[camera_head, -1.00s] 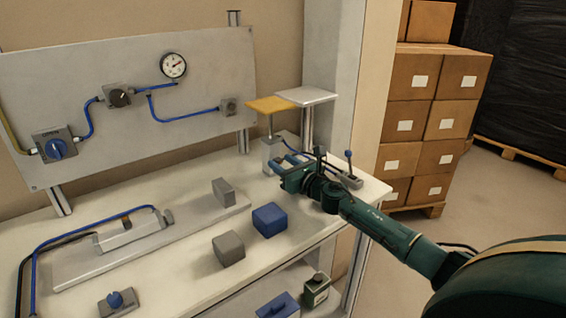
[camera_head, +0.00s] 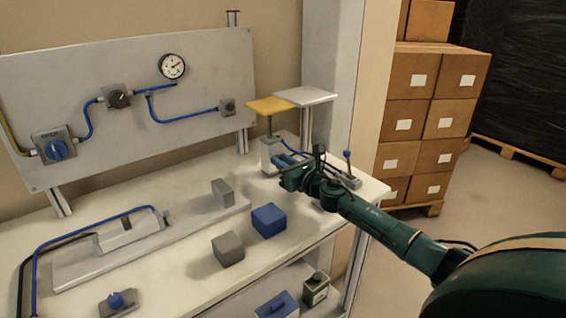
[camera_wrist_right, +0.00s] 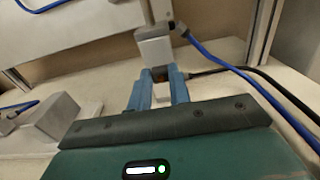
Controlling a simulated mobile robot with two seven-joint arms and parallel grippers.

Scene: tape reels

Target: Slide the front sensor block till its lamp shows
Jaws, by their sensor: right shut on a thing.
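My right gripper (camera_head: 283,161) reaches in from the right to the foot of the upright grey cylinder (camera_head: 270,150) that carries a yellow plate. In the right wrist view the blue fingers (camera_wrist_right: 160,92) are shut on a small block (camera_wrist_right: 159,75) with a dark brownish face, just in front of a light grey block (camera_wrist_right: 153,47). The fingers hide most of the held block, and I cannot make out a lit lamp on it. Another cylinder (camera_head: 110,238) lies on a long grey base at the left, with a small dark block on top. My left gripper is not in view.
A blue cube (camera_head: 269,220) and a grey cube (camera_head: 228,249) stand on the bench, with a blue knob (camera_head: 116,299) at the front left. A lever (camera_head: 347,162) stands close to my right gripper. Blue hoses run near the fingers.

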